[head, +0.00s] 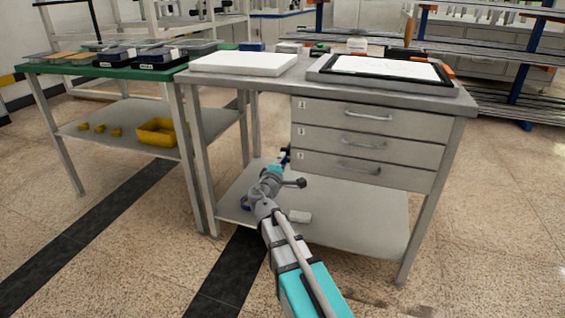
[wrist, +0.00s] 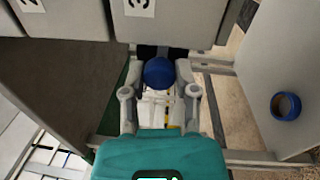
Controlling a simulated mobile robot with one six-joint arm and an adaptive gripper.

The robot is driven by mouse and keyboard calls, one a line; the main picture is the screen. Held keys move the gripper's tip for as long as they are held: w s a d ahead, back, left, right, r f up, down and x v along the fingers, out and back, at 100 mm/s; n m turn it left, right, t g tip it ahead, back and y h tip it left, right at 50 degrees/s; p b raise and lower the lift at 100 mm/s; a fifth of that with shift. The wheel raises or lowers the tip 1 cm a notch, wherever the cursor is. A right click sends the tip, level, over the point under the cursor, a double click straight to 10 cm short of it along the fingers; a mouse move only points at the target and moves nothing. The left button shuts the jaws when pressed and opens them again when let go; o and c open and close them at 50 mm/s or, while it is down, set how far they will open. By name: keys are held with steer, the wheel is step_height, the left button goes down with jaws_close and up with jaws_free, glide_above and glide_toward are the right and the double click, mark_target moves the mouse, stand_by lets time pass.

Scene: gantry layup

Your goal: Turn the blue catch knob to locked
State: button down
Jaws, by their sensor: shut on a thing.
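The blue catch knob (wrist: 158,72) sits between the two fingers of my gripper (wrist: 158,82) in the wrist view, just in front of the drawer unit's edge. The fingers are shut on it, one on each side. In the head view my gripper (head: 275,171) reaches to the left side of the drawer unit, below the bench top. A small dark blue part shows there by the lower drawer (head: 360,168), mostly hidden by the gripper. I cannot tell the knob's turn angle.
Three closed drawers have bar handles. A white slab (head: 243,63) and a black-framed tray (head: 385,68) lie on top. A green-topped table stands left.

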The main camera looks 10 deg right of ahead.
steer(key=shift+n, duration=0.5)
steer(key=shift+c, duration=1.9)
jaws_free()
steer(key=shift+m, duration=0.7)
